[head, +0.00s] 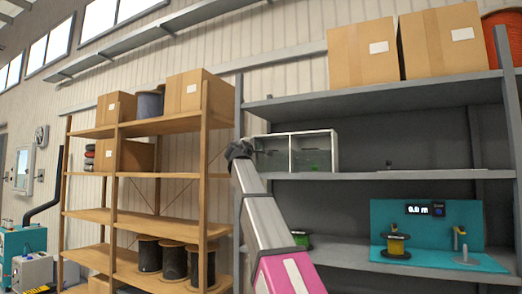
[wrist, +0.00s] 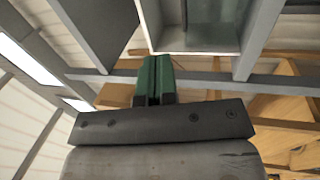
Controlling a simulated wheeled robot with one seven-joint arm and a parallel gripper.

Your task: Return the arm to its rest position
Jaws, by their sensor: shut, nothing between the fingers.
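My gripper (wrist: 155,72) shows in the wrist view with its two green fingers shut together and nothing between them. In the head view my arm (head: 262,222) rises from the bottom middle, with a white link and a pink band, up to a dark joint in front of the grey shelf's left post. The gripper's fingertips are hard to make out there, close to the white two-compartment box (head: 294,134). In the wrist view the fingers are just below a pale box-like edge (wrist: 192,50); I cannot tell whether they touch it.
The grey shelf (head: 400,98) bears cardboard boxes (head: 360,54), a teal stand (head: 464,212) with a yellow reel (head: 396,246), and a green reel (head: 301,239). A wooden shelf (head: 150,218) with dark reels (head: 173,262) and boxes stands left. Open air lies between arm and wooden shelf.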

